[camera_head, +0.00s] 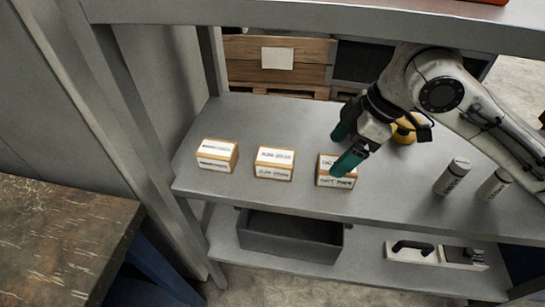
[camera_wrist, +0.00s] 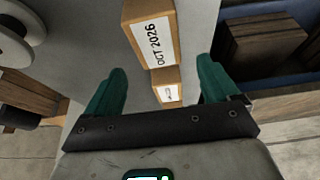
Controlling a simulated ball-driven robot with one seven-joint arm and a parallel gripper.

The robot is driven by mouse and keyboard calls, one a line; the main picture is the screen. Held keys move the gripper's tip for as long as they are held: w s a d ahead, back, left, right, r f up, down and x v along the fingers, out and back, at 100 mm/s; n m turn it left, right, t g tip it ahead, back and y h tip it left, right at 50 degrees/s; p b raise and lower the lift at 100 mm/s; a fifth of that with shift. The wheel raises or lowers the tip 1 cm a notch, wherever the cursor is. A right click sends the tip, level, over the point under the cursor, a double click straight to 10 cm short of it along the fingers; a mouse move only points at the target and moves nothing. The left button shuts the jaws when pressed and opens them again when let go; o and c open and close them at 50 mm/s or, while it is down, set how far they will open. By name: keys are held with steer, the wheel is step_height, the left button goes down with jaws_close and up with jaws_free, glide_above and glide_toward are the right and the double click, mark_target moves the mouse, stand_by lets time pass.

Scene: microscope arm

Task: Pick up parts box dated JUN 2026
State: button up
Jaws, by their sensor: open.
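Three small tan boxes with white labels stand in a row on the grey shelf (camera_head: 240,120) in the head view. The middle box (camera_head: 274,164) has a label that seems to read JUN 2026, though it is blurred. The right box (camera_head: 326,173) is the OCT 2026 box, clear in the wrist view (camera_wrist: 152,40). The left box (camera_head: 216,155) has an unreadable label. My gripper (camera_head: 345,148) is open and empty, over the OCT box and partly hiding it. In the wrist view, a smaller-looking box (camera_wrist: 168,90) shows between my fingers; its label is too small to read.
Two grey canisters (camera_head: 453,176) stand right of the boxes. A yellow object (camera_head: 403,131) is partly hidden behind my gripper. A dark bin (camera_head: 290,236) and a white device (camera_head: 436,255) are on the lower shelf. An upper shelf (camera_head: 300,18) overhangs. The shelf's left rear is clear.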

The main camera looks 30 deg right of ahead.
glide_toward(278, 156)
steer(key=x, duration=0.5)
steer(key=shift+w, duration=0.1)
steer(key=shift+x, duration=2.45)
steer(key=shift+c, duration=0.4)
steer(key=c, duration=1.2)
